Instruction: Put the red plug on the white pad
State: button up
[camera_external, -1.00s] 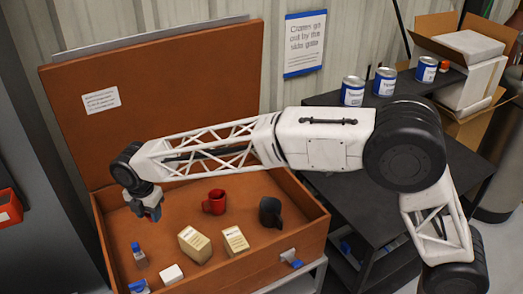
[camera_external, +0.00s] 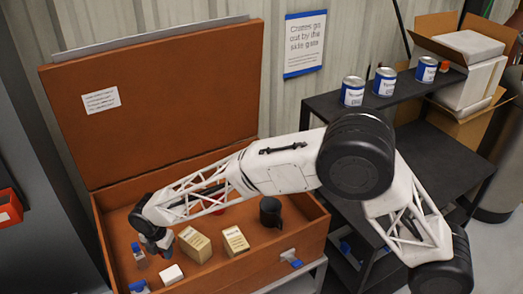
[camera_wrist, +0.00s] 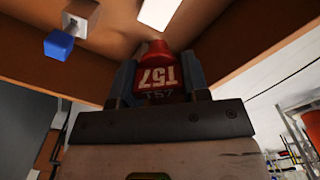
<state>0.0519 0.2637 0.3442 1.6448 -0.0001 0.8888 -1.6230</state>
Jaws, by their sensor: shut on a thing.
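In the wrist view, a red plug (camera_wrist: 157,68) marked "T57" sits between the two grey fingers of my gripper (camera_wrist: 157,82), which is shut on it. The white pad (camera_wrist: 158,11) shows at the top of that view, beyond the plug and apart from it. In the external view, my gripper (camera_external: 160,246) hangs low inside the brown crate, just above and left of the white pad (camera_external: 171,274) in the picture. The plug is mostly hidden there by the gripper.
Two cream boxes (camera_external: 195,245) (camera_external: 235,240) and a dark mug (camera_external: 270,211) stand to the right. A red mug is mostly hidden behind my arm. The crate's front wall (camera_external: 240,277) is near the pad.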

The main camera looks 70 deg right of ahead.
aim_at(172, 249)
jog(key=shift+f, duration=3.15)
jog(key=shift+f, duration=1.85)
jog(key=shift+f, duration=0.1)
jog(key=o, duration=1)
notch_tip(172, 249, up, 12)
jog(key=shift+r, duration=0.1)
